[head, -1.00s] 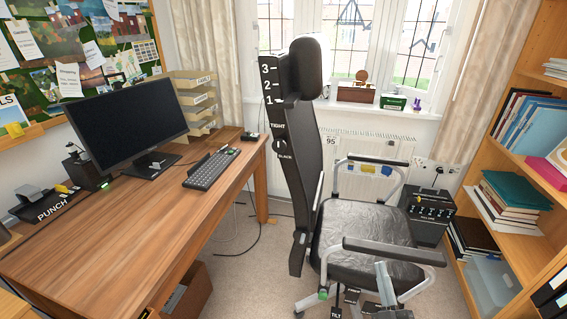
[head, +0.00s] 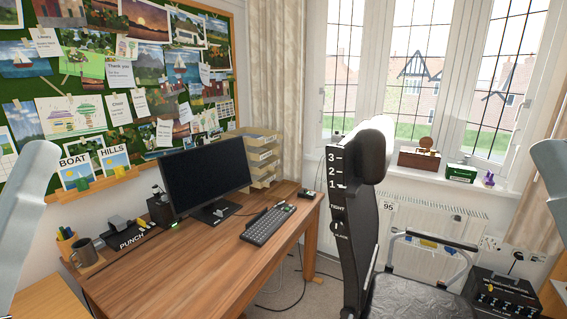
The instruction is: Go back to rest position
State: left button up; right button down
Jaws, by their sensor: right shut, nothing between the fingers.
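A matching pale grey part of my left arm (head: 22,220) stands at the left edge, in front of the pinboard's side. My left gripper itself is out of the picture. Both arms are clear of the desk (head: 190,270) and the chair (head: 355,205).
On the desk are a monitor (head: 205,172), a keyboard (head: 268,224), a black punch (head: 127,234) and a mug (head: 86,252). A black box with knobs (head: 500,292) stands at the lower right. The desk's front middle is bare.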

notch_tip(320, 180, up, 38)
jog(key=p, duration=3.4)
jog(key=shift+f+p, duration=0.15)
jog(key=shift+p, duration=0.2)
notch_tip(320, 180, down, 61)
jog(key=b, duration=6)
jog(key=shift+r+b, duration=0.2)
jog(key=shift+b, duration=0.15)
